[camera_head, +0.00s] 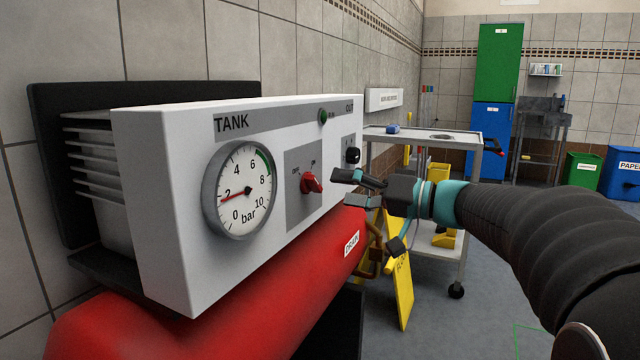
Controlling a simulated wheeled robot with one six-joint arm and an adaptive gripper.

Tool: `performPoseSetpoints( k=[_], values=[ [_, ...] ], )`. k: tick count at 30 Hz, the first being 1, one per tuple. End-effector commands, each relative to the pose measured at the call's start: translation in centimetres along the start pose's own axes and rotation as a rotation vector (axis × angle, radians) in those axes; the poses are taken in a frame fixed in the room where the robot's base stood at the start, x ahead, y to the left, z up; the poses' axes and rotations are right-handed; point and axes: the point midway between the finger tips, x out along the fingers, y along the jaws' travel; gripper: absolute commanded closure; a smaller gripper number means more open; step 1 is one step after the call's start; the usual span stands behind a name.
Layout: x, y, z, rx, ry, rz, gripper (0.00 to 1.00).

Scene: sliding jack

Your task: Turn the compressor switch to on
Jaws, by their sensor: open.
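The compressor switch is a red rotary knob (311,184) on a grey plate (292,208) on the front of the white control panel (160,200). Small labels stand above the knob, one at upper left and one at upper right; I cannot tell for sure which one the knob points at. My gripper (343,187) is open and empty, just right of the knob, with its fingers pointing toward the panel. The fingertips look close to the knob but apart from it. A gauge (241,192) marked TANK reads about 2 bar.
A green lamp (323,117) and a black knob (353,155) are on the panel's right part. The red tank (190,325) lies below. A grey cart (425,134) and a yellow floor sign (402,290) stand behind my gripper. Open floor lies at lower right.

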Motion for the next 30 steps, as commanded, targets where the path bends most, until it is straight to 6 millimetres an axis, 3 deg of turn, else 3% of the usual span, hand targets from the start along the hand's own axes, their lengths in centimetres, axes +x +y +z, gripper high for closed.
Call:
performPoseSetpoints(
  k=[3,9,22,23,30],
  values=[
    [2.3,-0.1,0.0,0.0,-0.004,-0.004,0.18],
    [4.7,-0.1,0.0,0.0,-0.002,-0.002,0.18],
    [5.6,0.0,0.0,0.0,0.0,0.0,0.18],
    [5.6,0.0,0.0,0.0,0.0,0.0,0.2],
    [5.6,0.0,0.0,0.0,0.0,0.0,0.78]
  ],
)
